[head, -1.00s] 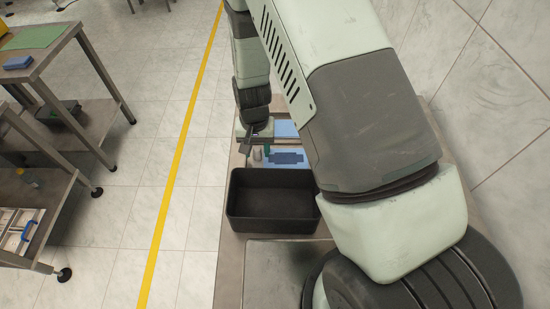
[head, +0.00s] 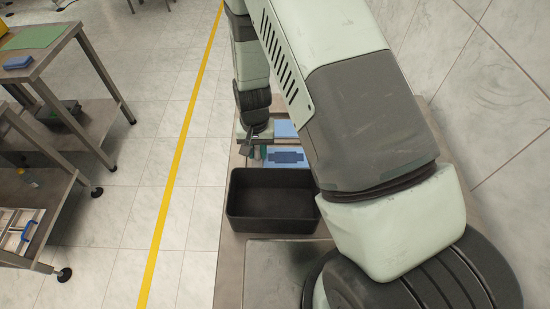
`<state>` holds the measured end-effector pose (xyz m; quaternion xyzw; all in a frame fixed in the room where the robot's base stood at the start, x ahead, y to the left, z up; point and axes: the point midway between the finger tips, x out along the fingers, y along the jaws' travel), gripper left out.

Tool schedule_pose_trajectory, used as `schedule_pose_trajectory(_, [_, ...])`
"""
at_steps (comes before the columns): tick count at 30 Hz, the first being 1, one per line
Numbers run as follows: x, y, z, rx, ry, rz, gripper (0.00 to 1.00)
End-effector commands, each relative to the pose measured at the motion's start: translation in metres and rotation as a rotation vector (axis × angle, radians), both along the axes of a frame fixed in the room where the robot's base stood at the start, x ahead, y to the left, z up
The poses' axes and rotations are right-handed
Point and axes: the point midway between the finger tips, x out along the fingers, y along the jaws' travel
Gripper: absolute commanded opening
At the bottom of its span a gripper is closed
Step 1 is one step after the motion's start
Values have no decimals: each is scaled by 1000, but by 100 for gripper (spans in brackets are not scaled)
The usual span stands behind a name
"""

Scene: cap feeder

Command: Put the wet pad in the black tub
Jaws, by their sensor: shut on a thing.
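The black tub (head: 272,227) is open and empty-looking on the bench in front of my arm's base. My gripper (head: 248,150) is beyond the tub's far left edge, low over the bench. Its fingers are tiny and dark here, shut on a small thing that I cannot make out. I cannot tell for sure which thing is the wet pad. A dark blue notched shape (head: 287,157) lies on a light blue sheet (head: 304,165), right of my gripper.
Another light blue piece (head: 286,129) lies farther back, partly behind my arm. A small green thing (head: 263,152) is right by the gripper. My arm hides the bench's right side. Metal carts (head: 70,117) stand at left, beyond a yellow floor line (head: 173,190).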

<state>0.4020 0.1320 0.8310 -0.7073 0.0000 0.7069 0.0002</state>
Motion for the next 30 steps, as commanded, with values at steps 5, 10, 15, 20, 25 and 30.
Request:
schedule_pose_trajectory(5, [0,0,10,0,-1,0,0])
schedule_pose_trajectory(10, [0,0,18,0,0,0,0])
schedule_pose_trajectory(15, [0,0,27,0,-1,0,0])
schedule_pose_trajectory(20, [0,0,35,0,-1,0,0])
schedule_pose_trajectory(25, [0,0,43,0,-1,0,0])
schedule_pose_trajectory(30, [0,0,52,0,0,0,0])
